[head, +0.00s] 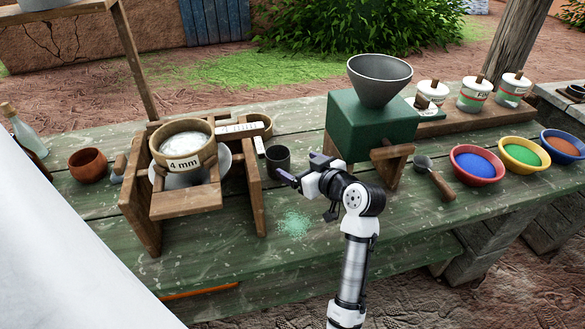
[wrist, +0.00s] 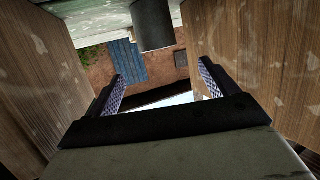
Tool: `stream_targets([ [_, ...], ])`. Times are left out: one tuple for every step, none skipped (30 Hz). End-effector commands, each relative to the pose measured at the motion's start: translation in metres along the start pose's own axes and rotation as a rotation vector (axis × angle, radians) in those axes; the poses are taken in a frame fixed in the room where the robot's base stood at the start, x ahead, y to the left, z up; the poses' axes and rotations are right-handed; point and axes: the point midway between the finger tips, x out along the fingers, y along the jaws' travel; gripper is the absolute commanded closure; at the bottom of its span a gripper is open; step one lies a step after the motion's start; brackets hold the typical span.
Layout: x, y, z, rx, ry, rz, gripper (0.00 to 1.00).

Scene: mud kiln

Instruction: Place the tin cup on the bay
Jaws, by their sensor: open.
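The tin cup (head: 278,160) is a dark grey cylinder standing on the green table, right of the wooden sieve stand. In the wrist view the tin cup (wrist: 152,25) shows upside down near the top, beyond the fingertips. My gripper (head: 305,194) is in front of the cup, low over the table, open and apart from it. The wrist view shows the gripper (wrist: 161,85) with nothing between its patterned pads. Wooden panels flank it there. I cannot tell which part of the scene is the bay.
The wooden stand (head: 143,212) holds a sieve marked 4 mm (head: 184,167). A green hopper mill (head: 360,125) stands right of the cup. A scoop (head: 436,180), powder bowls (head: 477,166) and lidded jars (head: 474,95) are farther right. A brown pot (head: 88,165) is at left.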

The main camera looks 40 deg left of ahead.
Motion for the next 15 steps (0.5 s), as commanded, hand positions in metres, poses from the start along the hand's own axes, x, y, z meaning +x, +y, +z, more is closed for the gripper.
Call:
stream_targets([
  [0.007, -0.002, -0.002, 0.0, -0.002, -0.006, 0.14],
  [0.011, -0.002, -0.002, 0.0, -0.002, -0.006, 0.14],
  [0.018, -0.002, -0.003, 0.0, -0.003, -0.005, 0.14],
  [0.023, -0.002, -0.003, 0.0, -0.004, -0.005, 0.14],
  [0.029, -0.002, -0.003, 0.0, -0.003, -0.006, 0.14],
  [0.036, -0.002, -0.003, 0.001, -0.003, -0.006, 0.14],
  [0.041, -0.002, -0.003, 0.001, -0.003, -0.005, 0.14],
  [0.046, -0.002, -0.003, 0.0, -0.004, -0.005, 0.14],
  [0.052, -0.001, -0.003, 0.0, -0.003, -0.004, 0.14],
  [0.055, -0.001, -0.002, -0.001, -0.003, -0.004, 0.14],
  [0.058, -0.001, -0.002, -0.001, -0.002, -0.003, 0.14],
  [0.061, 0.0, -0.001, -0.001, -0.002, -0.002, 0.14],
  [0.063, 0.0, -0.001, -0.001, -0.002, -0.001, 0.14],
  [0.064, 0.0, -0.001, -0.001, -0.002, -0.001, 0.14],
  [0.066, 0.0, -0.001, -0.001, -0.002, -0.002, 0.14],
])
